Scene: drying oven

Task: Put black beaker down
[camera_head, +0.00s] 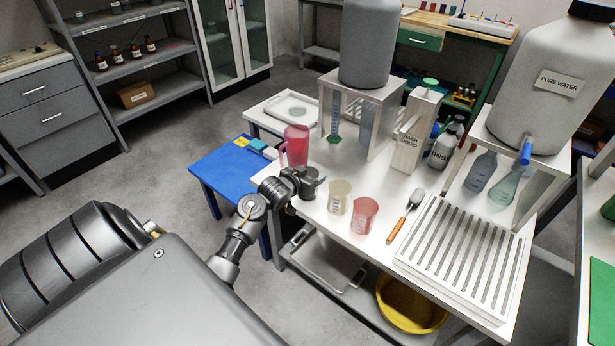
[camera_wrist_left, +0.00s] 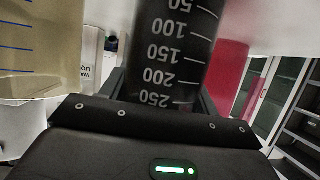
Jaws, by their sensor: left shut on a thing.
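A dark, see-through black beaker (camera_wrist_left: 172,45) with white volume marks fills the middle of the left wrist view. My left gripper (camera_wrist_left: 160,95) is shut on it. In the head view my left gripper (camera_head: 306,184) is at the near left edge of the white table (camera_head: 316,212), left of the yellowish beaker and in front of the red pitcher. The beaker is small and dark there, mostly merged with the gripper. Its marks read upside down in the wrist view, as the surroundings do, so it seems upright. Whether its base touches the table cannot be told.
A yellowish beaker (camera_head: 339,197) and a red beaker (camera_head: 363,214) stand close on the right. A red pitcher (camera_head: 296,146) stands behind. An orange-handled brush (camera_head: 405,216) and a slatted rack (camera_head: 465,255) lie further right. A blue side table (camera_head: 220,172) adjoins the left.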

